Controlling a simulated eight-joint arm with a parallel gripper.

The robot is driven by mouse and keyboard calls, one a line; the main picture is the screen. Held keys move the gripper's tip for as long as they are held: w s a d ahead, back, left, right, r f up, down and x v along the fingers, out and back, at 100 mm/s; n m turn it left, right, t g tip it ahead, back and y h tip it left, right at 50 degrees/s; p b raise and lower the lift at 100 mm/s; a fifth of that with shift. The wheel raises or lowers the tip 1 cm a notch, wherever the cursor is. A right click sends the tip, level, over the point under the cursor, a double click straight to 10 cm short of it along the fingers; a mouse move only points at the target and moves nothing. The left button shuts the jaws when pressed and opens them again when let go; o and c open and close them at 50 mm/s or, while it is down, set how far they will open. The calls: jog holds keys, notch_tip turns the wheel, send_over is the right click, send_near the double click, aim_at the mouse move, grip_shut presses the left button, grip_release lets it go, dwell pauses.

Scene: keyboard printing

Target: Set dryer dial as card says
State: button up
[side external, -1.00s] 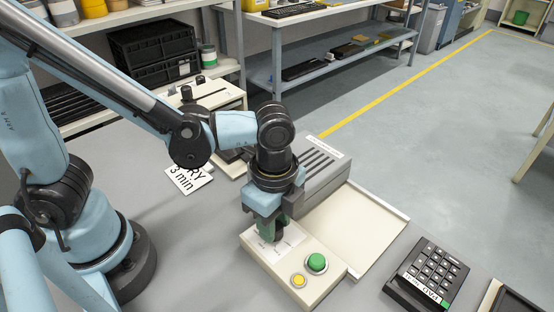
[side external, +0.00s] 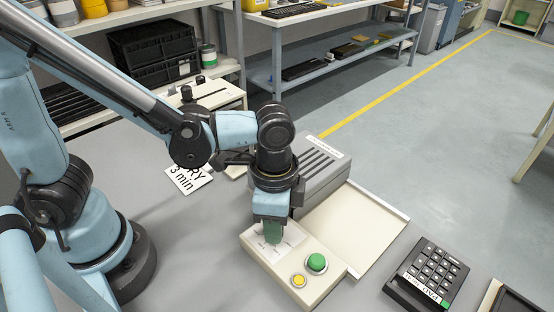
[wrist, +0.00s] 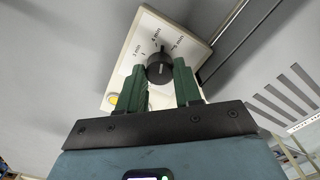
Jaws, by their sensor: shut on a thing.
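The dryer dial is a round black knob (wrist: 159,71) on a cream control box (side external: 322,286). In the wrist view it sits between my gripper's two green fingers, and small minute labels are printed around it. My gripper (side external: 272,237) points down over the box and is shut on the dial; in the side view the fingers hide the knob. The white card (side external: 190,179) lies on the table behind my arm, partly covered; "RY" and "3 min" can be read.
A green button (side external: 316,262) and a yellow button (side external: 299,281) are on the box near the dial. A grey slotted dryer unit (side external: 320,165) stands close behind my gripper. A cream tray (side external: 355,230) and a black keypad (side external: 427,275) lie to the right.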

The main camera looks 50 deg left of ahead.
jog(key=n, duration=0.6)
jog(key=shift+n, duration=0.3)
jog(key=n, duration=0.6)
jog(key=shift+n, duration=0.3)
jog(key=o, duration=1)
jog(key=shift+o, duration=0.2)
notch_tip(320, 180, up, 12)
dwell(0.5)
